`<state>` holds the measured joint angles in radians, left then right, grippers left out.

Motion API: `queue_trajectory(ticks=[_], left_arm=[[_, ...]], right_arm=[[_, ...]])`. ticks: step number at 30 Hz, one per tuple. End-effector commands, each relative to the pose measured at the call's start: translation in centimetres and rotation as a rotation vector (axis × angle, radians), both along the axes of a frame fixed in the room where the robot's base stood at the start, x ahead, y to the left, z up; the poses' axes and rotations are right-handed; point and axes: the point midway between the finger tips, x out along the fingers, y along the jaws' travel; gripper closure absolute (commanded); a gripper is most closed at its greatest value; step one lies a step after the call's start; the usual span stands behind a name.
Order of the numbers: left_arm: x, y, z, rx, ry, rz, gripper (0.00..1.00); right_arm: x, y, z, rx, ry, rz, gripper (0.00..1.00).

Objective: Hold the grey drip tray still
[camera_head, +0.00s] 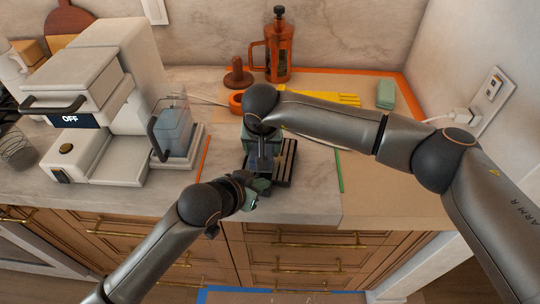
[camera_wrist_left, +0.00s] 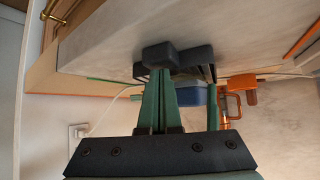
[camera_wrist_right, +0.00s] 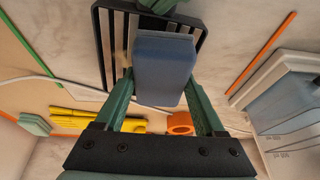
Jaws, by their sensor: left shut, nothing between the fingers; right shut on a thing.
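The grey drip tray (camera_head: 288,162), dark with slats, lies on the counter near its front edge; its slats and rim show in the right wrist view (camera_wrist_right: 104,48). My left gripper (camera_head: 262,186) is shut and empty at the tray's front end; its green fingers show in the left wrist view (camera_wrist_left: 160,98). I cannot tell whether they touch the tray. My right gripper (camera_head: 262,160) points down over the tray, shut on a blue-grey block (camera_wrist_right: 163,72), which also shows in the left wrist view (camera_wrist_left: 190,95). The block hides part of the slats.
A coffee machine (camera_head: 95,90) with a clear water tank (camera_head: 175,130) stands left. Behind are a French press (camera_head: 279,50), an orange tape roll (camera_head: 236,103), yellow pieces (camera_head: 335,98) and green pads (camera_head: 386,94). A white cable crosses the counter. The front right counter is clear.

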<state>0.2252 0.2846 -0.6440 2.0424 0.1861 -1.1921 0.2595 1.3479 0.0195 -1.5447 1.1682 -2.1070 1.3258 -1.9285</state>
Motion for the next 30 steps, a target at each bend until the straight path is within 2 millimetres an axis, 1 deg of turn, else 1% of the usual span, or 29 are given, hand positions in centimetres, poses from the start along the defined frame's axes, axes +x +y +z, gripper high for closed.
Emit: queue_trajectory(ticks=[1, 19, 30], left_arm=[[-0.4, 0.1, -1.0, 0.013, 0.025, 0.000, 1.00], [-0.4, 0.1, -1.0, 0.013, 0.025, 0.000, 1.00], [-0.4, 0.1, -1.0, 0.013, 0.025, 0.000, 1.00]], right_arm=[[0.0, 0.0, -0.2, 0.000, 0.000, 0.000, 0.73], [0.0, -0.1, -0.9, -0.001, 0.001, 0.000, 0.73], [-0.4, -3.1, -1.0, -0.002, 0.001, -0.002, 0.73]])
